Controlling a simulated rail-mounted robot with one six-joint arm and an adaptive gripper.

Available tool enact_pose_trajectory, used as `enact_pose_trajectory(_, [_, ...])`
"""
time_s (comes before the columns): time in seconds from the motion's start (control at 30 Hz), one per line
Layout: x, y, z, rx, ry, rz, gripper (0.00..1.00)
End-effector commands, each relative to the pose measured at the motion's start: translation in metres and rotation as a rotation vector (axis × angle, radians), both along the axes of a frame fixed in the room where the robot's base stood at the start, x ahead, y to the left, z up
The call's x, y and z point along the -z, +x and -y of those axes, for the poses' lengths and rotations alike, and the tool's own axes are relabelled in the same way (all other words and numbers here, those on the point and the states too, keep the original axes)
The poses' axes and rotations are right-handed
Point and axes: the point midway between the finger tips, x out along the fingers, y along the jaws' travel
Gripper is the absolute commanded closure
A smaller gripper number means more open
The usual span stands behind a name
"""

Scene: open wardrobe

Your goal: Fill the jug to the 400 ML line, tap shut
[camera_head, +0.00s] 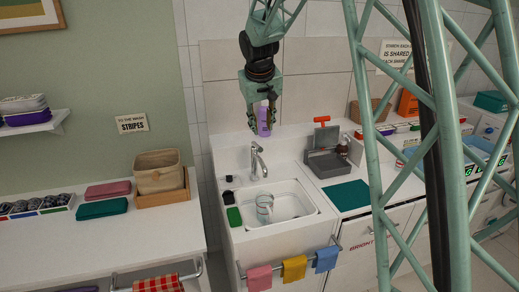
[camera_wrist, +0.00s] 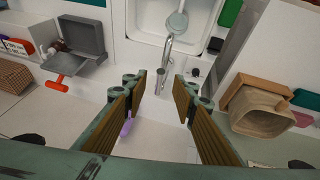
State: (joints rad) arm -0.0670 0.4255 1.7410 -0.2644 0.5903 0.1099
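A clear jug (camera_head: 264,204) stands in the white sink basin (camera_head: 298,222), below the chrome tap (camera_head: 258,165); its markings and water level are too small to read. In the wrist view the jug (camera_wrist: 177,22) shows at the top, in the basin, and the tap (camera_wrist: 164,62) rises from the rim. I cannot make out a water stream, nor the tap's setting. My gripper (camera_head: 262,122) points down above and behind the tap, apart from it. In the wrist view my gripper (camera_wrist: 156,84) is open, with nothing held between its fingers.
A purple bottle (camera_head: 264,118) stands behind the tap, and looks partly hidden by a finger in the wrist view (camera_wrist: 127,126). A grey box with a red handle (camera_head: 324,150) stands right of the sink. A green sponge (camera_head: 234,216) lies at its left rim. A tan basket (camera_head: 158,172) is further left.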

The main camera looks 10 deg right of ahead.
Motion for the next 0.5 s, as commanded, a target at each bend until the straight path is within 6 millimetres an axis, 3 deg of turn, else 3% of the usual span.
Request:
enact_pose_trajectory(0.2, [0.026, 0.035, -0.005, -0.013, -0.009, 0.002, 0.74])
enact_pose_trajectory(0.5, [0.041, 0.053, -0.007, -0.019, -0.012, 0.006, 0.74])
